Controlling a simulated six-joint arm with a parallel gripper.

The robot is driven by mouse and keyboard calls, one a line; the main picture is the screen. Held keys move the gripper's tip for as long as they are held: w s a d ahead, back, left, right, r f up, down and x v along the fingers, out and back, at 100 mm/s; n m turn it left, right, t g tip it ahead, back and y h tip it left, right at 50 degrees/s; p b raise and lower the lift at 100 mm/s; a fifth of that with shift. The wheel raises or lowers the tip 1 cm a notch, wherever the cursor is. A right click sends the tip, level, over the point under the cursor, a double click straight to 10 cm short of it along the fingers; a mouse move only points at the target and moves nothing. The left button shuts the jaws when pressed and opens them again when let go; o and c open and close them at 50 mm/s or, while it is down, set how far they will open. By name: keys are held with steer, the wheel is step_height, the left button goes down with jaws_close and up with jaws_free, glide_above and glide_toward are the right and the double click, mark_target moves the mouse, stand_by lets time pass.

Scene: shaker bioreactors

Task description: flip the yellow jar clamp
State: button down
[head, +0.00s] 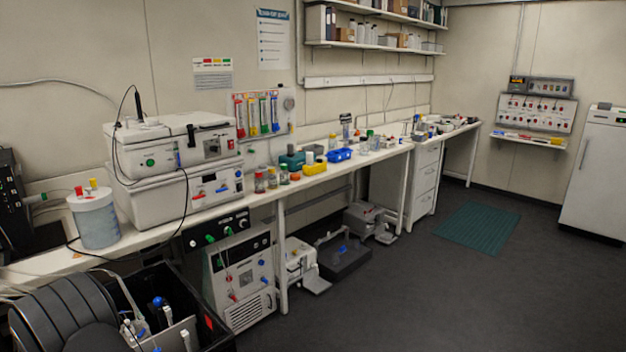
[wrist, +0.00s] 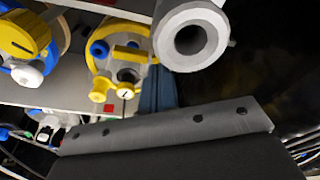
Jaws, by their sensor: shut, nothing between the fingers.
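In the wrist view, a round yellow jar top (wrist: 107,66) with a blue knob, a raised yellow bar and small yellow knobs shows at upper middle. A second yellow round top (wrist: 25,35) with white and blue fittings is at the left edge. I cannot tell which part is the clamp or how it is set. My gripper (wrist: 158,88) shows as narrow blue-grey fingers above its dark bolted body; it is shut and empty. The fingertips appear beside the right edge of the middle yellow top; I cannot tell whether they touch it. I cannot make out the gripper in the head view.
A light grey hollow cylinder (wrist: 190,38) is close at upper right in the wrist view. In the head view, the bench holds a pale vessel (head: 97,222), stacked white machines (head: 172,190) and small bottles. A black crate (head: 205,335) stands at lower left. The floor right is open.

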steer(key=shift+f, duration=0.65)
steer(key=shift+r, duration=3.55)
steer(key=shift+f, duration=0.1)
step_height(320, 180, down, 7)
steer(key=shift+r, duration=0.1)
